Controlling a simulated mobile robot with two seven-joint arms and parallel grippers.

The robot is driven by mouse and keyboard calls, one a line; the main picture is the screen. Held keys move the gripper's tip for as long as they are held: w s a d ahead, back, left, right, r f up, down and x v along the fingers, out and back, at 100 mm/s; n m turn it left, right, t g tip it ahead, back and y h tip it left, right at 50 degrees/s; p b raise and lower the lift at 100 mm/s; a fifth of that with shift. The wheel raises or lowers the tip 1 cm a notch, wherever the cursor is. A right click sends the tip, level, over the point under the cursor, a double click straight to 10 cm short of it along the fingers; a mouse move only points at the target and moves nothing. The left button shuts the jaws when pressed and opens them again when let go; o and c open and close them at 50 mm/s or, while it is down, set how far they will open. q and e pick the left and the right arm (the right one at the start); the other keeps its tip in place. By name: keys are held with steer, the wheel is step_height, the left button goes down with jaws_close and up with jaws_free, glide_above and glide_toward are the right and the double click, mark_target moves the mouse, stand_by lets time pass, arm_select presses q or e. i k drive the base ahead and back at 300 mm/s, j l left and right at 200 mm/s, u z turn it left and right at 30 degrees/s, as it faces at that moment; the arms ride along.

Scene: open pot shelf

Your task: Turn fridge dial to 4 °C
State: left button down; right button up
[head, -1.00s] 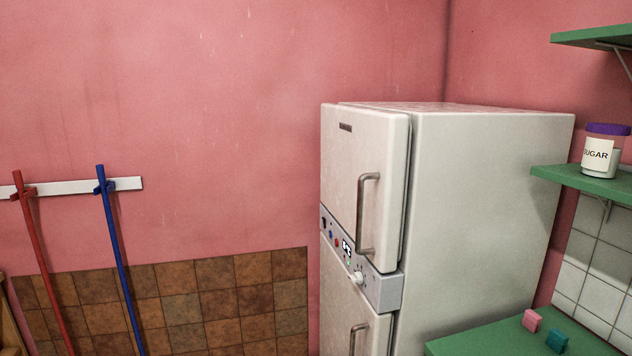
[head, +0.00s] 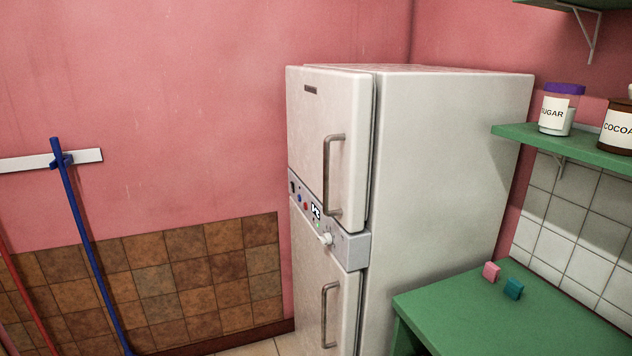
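A white two-door fridge (head: 440,170) stands in the corner against the pink wall. Its grey control panel (head: 354,249) runs between the upper and lower doors. On it are a white dial (head: 326,239), a small dark display (head: 315,211) with white characters too small to read surely, a green light, and small blue and red buttons. The dial's setting cannot be made out. Both doors are shut, with metal handles on the upper door (head: 328,175) and the lower door (head: 325,315). Neither of my grippers is in view.
A green shelf (head: 570,147) holds sugar (head: 556,110) and cocoa (head: 617,127) jars. A blue pole (head: 85,235) hangs left. Floor shows before the tiled wall.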

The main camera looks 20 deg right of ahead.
mark_target(327, 239)
steer(key=i+j+z, duration=0.15)
steer(key=z, duration=0.3)
steer(key=i+j+z, duration=0.15)
steer(key=z, duration=0.25)
steer(key=i+j+z, duration=0.2)
steer(key=j, duration=0.3)
steer(key=j+z, duration=0.15)
steer(key=j, duration=0.3)
steer(key=i+j, duration=0.1)
steer(key=j, duration=0.35)
steer(key=i+j+z, duration=0.1)
steer(key=j, duration=0.35)
